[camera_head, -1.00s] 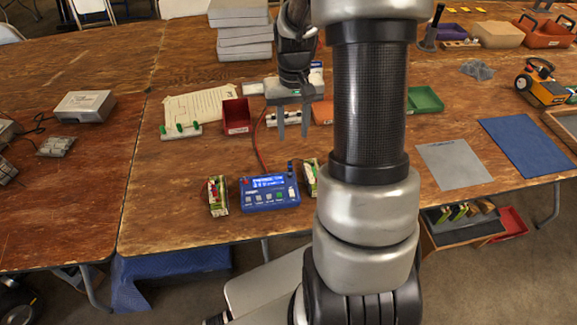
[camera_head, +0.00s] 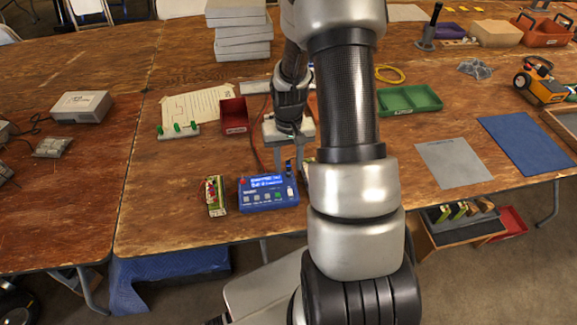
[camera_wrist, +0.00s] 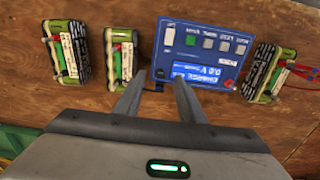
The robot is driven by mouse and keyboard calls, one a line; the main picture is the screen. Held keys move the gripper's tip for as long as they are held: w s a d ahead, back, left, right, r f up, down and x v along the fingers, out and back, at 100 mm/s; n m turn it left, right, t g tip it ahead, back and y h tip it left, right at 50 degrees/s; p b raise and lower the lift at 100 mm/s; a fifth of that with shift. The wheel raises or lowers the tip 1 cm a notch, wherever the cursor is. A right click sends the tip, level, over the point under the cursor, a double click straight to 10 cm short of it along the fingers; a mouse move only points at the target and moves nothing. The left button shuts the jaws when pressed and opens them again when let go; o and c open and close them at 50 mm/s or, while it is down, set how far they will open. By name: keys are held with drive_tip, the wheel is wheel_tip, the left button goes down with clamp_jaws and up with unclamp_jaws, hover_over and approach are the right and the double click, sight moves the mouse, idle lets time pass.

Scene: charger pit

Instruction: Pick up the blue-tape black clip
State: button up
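The blue-tape black clip (camera_head: 289,165) appears as a small dark piece at the charger's back right corner in the head view. In the wrist view a small dark piece (camera_wrist: 159,76), likely the same clip, shows between my fingertips at the charger's edge; its tape is hard to make out. My gripper (camera_head: 289,168) is open, its fingers pointing down on either side of that spot. It also shows in the wrist view (camera_wrist: 159,80), with a gap between the fingers. I cannot tell whether either finger touches the clip. The blue charger (camera_head: 268,193) has a lit screen.
A battery pack (camera_head: 216,196) lies left of the charger. The wrist view shows two more packs, one nearer the charger (camera_wrist: 118,52) and one farther (camera_wrist: 66,50). A red lead (camera_head: 257,150) runs behind the charger. A red bin (camera_head: 233,115) and green tray (camera_head: 409,99) stand farther back.

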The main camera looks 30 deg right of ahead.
sight(288, 162)
drive_tip(key=c, duration=0.9)
wheel_tip(288, 162, up, 10)
drive_tip(key=shift+r+p, duration=0.1)
drive_tip(key=shift+p, duration=0.35)
